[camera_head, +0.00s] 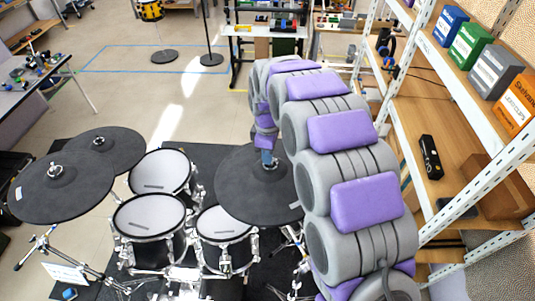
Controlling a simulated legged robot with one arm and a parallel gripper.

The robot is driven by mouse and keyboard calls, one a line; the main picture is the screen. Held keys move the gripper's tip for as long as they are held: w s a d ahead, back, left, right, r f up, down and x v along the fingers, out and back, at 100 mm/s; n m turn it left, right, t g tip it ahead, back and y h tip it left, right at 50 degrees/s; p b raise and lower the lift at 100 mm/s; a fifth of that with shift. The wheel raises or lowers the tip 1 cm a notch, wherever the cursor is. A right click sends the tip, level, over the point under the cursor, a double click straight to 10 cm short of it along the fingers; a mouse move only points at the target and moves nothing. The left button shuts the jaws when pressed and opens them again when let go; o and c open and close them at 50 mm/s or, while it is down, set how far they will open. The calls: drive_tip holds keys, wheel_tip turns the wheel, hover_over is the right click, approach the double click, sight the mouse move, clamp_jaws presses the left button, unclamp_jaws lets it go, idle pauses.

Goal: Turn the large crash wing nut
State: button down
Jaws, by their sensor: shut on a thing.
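My gripper (267,157) reaches down from my padded grey and purple arm to the centre of the dark round cymbal pad (245,196) in the middle of the view. It is shut on the wing nut (269,166) at the top of the pad's stand. The fingers and the arm hide most of the nut, so its angle cannot be made out. The pad looks close to level, and my arm covers its right edge.
Two more dark cymbal pads (62,188) stand at the left. White-headed drum pads (150,216) are between them and the middle cymbal. A shelf (440,175) with boxes is close on the right of my arm. Open floor (125,95) lies behind the drums.

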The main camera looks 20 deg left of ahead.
drive_tip(key=shift+n, duration=0.7)
drive_tip(key=c, duration=1.2)
unclamp_jaws()
drive_tip(key=shift+r, duration=0.1)
drive_tip(key=r, duration=1.7)
drive_tip(key=shift+w+a+r+b, duration=0.1)
drive_tip(key=shift+w+a+b, duration=0.2)
drive_tip(key=shift+b, duration=0.1)
drive_tip(key=shift+d, duration=0.15)
